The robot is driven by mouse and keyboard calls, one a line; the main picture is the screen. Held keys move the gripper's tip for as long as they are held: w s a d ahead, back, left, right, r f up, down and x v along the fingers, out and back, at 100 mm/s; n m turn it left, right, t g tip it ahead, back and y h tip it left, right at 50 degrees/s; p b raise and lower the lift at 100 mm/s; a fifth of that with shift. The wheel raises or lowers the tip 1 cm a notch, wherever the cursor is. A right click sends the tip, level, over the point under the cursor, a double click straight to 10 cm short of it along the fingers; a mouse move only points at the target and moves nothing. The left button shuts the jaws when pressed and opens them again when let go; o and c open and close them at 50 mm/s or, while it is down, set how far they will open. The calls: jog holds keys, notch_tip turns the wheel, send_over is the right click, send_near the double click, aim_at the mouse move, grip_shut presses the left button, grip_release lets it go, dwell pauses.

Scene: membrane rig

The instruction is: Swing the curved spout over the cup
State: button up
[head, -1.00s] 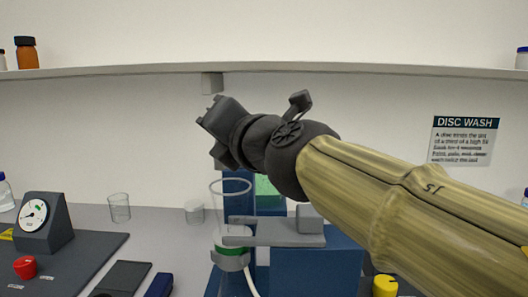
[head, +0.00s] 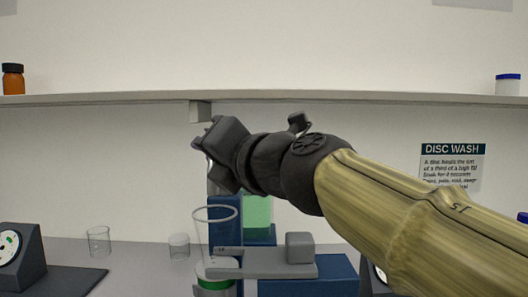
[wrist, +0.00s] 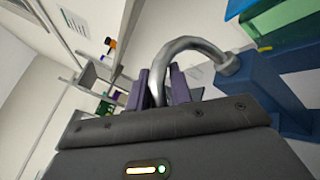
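The curved spout is a bright metal tube (wrist: 190,46) in the wrist view, arching from a collar on a blue stand down between my gripper's two purple fingers. My gripper (wrist: 160,84) has a finger on each side of the tube. Whether both fingers press on it is not clear. In the head view my dark gripper (head: 215,158) is above the blue stand, and a grey length just below it may be the spout. A clear tapered cup (head: 213,222) with a green band stands in front of the stand, below my gripper.
A grey arm-like bracket (head: 262,263) extends beside the cup. Two small clear vessels, one on the left (head: 98,240) and one nearer the stand (head: 179,246), stand on the bench. A dial box (head: 22,255) is at far left. A shelf (head: 90,100) runs behind my gripper.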

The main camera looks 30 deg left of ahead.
jog(key=shift+o, duration=1.2)
jog(key=shift+w+d, duration=0.1)
jog(key=v, duration=1.1)
jog(key=shift+s+d, duration=0.25)
jog(key=shift+d, duration=0.1)
